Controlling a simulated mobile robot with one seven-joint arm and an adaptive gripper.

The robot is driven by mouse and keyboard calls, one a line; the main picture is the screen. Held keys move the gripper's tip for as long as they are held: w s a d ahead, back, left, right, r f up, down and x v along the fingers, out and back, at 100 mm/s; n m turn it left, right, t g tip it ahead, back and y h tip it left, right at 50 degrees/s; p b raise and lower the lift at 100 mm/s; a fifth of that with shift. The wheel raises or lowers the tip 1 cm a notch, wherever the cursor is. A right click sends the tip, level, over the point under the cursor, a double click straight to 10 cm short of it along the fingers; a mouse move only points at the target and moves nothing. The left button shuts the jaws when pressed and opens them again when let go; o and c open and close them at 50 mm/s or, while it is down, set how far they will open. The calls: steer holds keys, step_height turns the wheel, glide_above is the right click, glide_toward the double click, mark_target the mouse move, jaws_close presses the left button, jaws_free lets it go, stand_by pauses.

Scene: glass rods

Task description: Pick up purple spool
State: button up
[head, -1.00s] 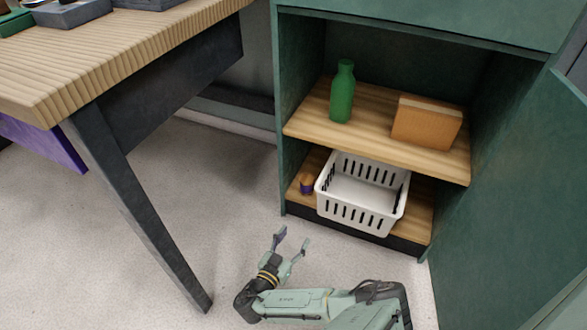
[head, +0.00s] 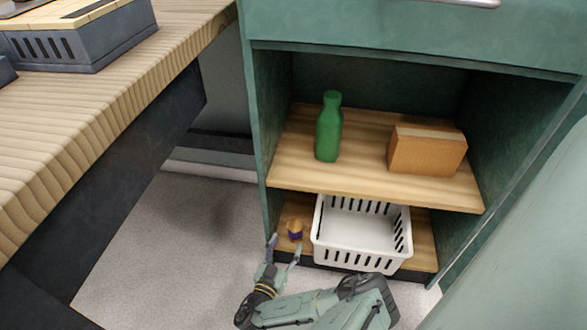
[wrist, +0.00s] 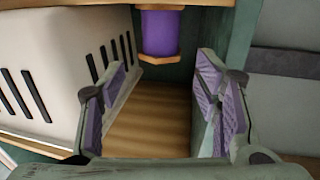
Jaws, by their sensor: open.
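The purple spool (head: 295,231) stands on the lower shelf (head: 424,240) of the green cabinet, at its left side, left of the white basket. It has wooden end flanges and a purple middle. My gripper (head: 283,246) is open and empty at the front left of the lower shelf, just short of the spool. In the wrist view my gripper's fingers (wrist: 165,100) stand apart with bare shelf between them, and the spool lies beyond the fingertips.
The white basket (head: 361,259) stands close on one side of the gripper, and the cabinet's side wall (head: 257,130) on the other. Above, the upper shelf (head: 365,180) holds a green bottle (head: 329,128) and a cardboard box (head: 426,151). A wooden table (head: 110,110) is at left.

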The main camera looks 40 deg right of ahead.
mark_target(292, 233)
steer(key=b+x, duration=0.1)
steer(key=x, duration=0.6)
steer(key=shift+a+f, duration=0.1)
steer(key=shift+c, duration=0.2)
steer(key=c, duration=0.9)
